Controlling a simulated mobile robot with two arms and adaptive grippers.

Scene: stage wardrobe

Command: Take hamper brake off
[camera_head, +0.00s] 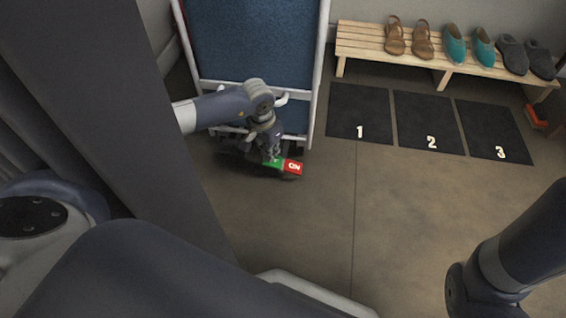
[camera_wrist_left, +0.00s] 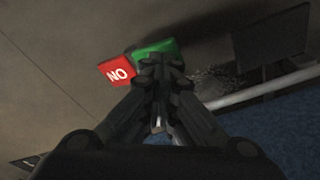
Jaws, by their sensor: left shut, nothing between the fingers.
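The hamper (camera_head: 252,45) has a blue fabric body in a pale tubular frame and stands at the upper left of the head view. Its brake pedal (camera_head: 293,167) sits low at the near side, with a red part lettered in white and a green part beside it. My left gripper (camera_head: 271,157) is shut and empty, pointing down at the green part. Whether it touches the pedal I cannot tell. My right gripper is out of view.
A wooden bench (camera_head: 437,62) with sandals, teal shoes and grey slippers stands at the back right. Dark mats numbered 1 (camera_head: 360,110), 2 (camera_head: 428,120) and 3 (camera_head: 495,130) lie before it. The floor in front is clear.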

